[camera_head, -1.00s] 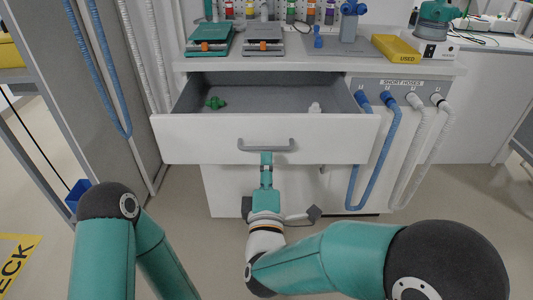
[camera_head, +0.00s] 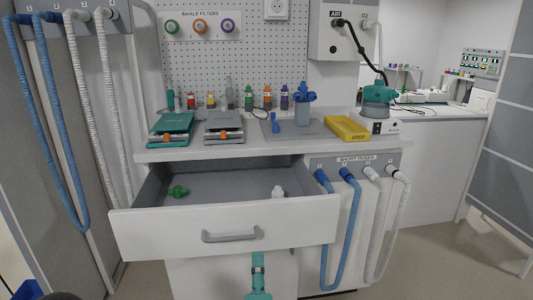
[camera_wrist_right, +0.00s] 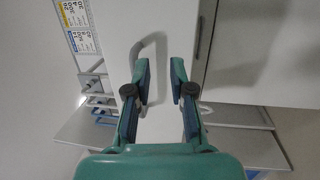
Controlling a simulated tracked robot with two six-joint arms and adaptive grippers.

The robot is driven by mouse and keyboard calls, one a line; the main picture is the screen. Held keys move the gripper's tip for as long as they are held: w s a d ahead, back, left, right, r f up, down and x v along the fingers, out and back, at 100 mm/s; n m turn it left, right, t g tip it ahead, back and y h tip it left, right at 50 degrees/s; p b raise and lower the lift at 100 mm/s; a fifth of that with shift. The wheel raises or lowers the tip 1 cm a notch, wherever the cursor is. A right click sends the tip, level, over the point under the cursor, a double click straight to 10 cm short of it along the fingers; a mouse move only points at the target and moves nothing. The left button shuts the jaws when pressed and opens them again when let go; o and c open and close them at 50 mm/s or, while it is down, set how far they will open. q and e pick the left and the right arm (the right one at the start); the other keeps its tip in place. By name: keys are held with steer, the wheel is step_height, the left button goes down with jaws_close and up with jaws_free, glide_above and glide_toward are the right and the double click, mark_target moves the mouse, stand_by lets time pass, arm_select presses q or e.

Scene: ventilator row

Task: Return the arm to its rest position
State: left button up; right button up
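My right gripper (camera_head: 258,257) is just below the open drawer's front, under the grey bar handle (camera_head: 231,236). In the right wrist view its two fingers (camera_wrist_right: 159,68) stand apart with nothing between them. The handle (camera_wrist_right: 152,42) shows ahead of the fingertips there, and the gripper is clear of it. The white drawer (camera_head: 150,236) is pulled out and holds a green part (camera_head: 178,191) at left and a small white part (camera_head: 278,192) at right. Most of my right arm is below the picture. My left gripper is out of view.
The bench top (camera_head: 280,143) carries teal and grey devices, a blue-topped stand and a yellow tray (camera_head: 347,128). Blue and white hoses (camera_head: 345,225) hang at right of the drawer. A grey panel with hoses stands at left. Floor (camera_head: 420,265) is free at right.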

steer(key=w+d+f+m+g+h, duration=0.2)
steer(key=w+d+f+g+h, duration=0.15)
steer(key=d+f, duration=1)
steer(key=s+d+f+m+g, duration=0.25)
steer(key=d+f, duration=0.35)
steer(key=f, duration=0.4)
steer(key=s+f+m+g+y, duration=0.4)
steer(key=s+f+m+g, duration=0.3)
steer(key=s+f, duration=0.55)
steer(key=s+a+f+m+g+y, duration=0.1)
steer(key=s+a+m+g, duration=0.2)
steer(key=s, duration=0.4)
steer(key=s+a+f+m+g+y, duration=0.1)
steer(key=s+a+m+g+y, duration=0.15)
steer(key=s+m, duration=0.35)
step_height(320, 180, up, 30)
steer(key=d+h+p, duration=0.1)
steer(key=p, duration=2.9)
steer(key=shift+r+p, duration=0.15)
steer(key=shift+p, duration=0.15)
